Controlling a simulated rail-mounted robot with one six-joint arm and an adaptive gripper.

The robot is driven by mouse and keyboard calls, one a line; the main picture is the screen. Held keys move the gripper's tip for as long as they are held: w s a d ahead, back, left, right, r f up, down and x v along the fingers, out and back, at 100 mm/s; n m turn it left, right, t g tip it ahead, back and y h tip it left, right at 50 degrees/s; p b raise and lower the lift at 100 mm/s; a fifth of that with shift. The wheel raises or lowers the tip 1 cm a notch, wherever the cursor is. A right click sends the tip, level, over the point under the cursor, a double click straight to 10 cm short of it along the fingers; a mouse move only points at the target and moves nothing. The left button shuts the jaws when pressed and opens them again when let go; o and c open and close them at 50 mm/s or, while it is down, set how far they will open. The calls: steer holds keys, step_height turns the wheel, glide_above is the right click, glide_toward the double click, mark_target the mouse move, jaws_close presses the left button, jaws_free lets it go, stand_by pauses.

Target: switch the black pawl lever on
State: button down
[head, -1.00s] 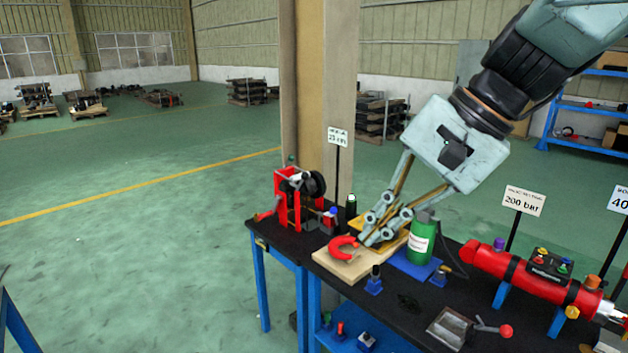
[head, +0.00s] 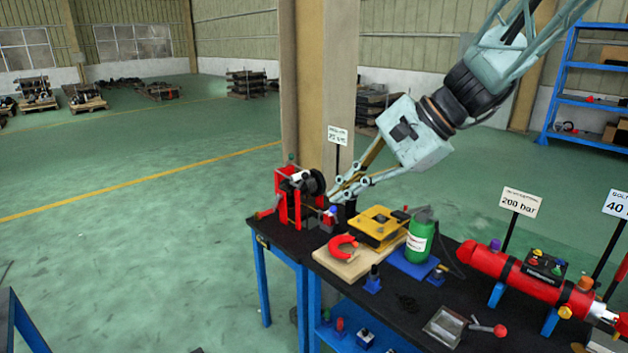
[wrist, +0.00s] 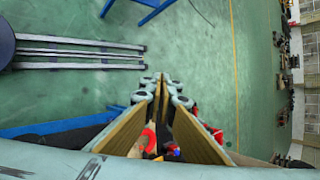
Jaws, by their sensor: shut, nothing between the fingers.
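The red-framed winch (head: 290,198) with a black drum (head: 313,183) stands at the left end of the black bench in the head view. I cannot pick out the black pawl lever clearly among its small dark parts. My gripper (head: 335,192) is shut and empty, its fingertips just right of the winch, close to the drum side; whether they touch it I cannot tell. In the wrist view the gripper (wrist: 165,80) shows its fingertips together, with red and blue parts partly hidden between and behind the fingers.
A sign (head: 338,136) on a post rises behind the winch.

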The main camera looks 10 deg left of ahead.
steer(key=w+a+f+m+t+y+p, duration=0.1)
steer(key=w+a+f+m+p, duration=0.1)
steer(key=w, duration=0.6)
steer(key=w+a+f+m+t+y+p, duration=0.1)
steer(key=w+m+p, duration=0.15)
steer(key=w, duration=0.55)
steer(key=w+a+f+m+y+p, duration=0.1)
steer(key=w+a+f+m+p, duration=0.1)
steer(key=w, duration=0.6)
steer(key=w+d+f+m+t+p, duration=0.1)
steer(key=w+f+m, duration=0.3)
steer(key=w, duration=0.5)
steer(key=w+d+f+m+t+p, duration=0.1)
steer(key=w+f+m+t+p, duration=0.2)
steer(key=w+f, duration=0.6)
steer(key=shift+w+f+m+t+y+p, duration=0.3)
steer(key=shift+w+m+t+y+p, duration=0.1)
steer(key=shift+w+m+p, duration=0.4)
steer(key=shift+a, duration=0.15)
steer(key=p, duration=0.1)
glide_toward(302, 182)
steer(key=shift+w+a, duration=1.1)
steer(key=shift+a, duration=0.15)
steer(key=shift+w+d+r, duration=0.1)
steer(key=shift+r, duration=0.05)
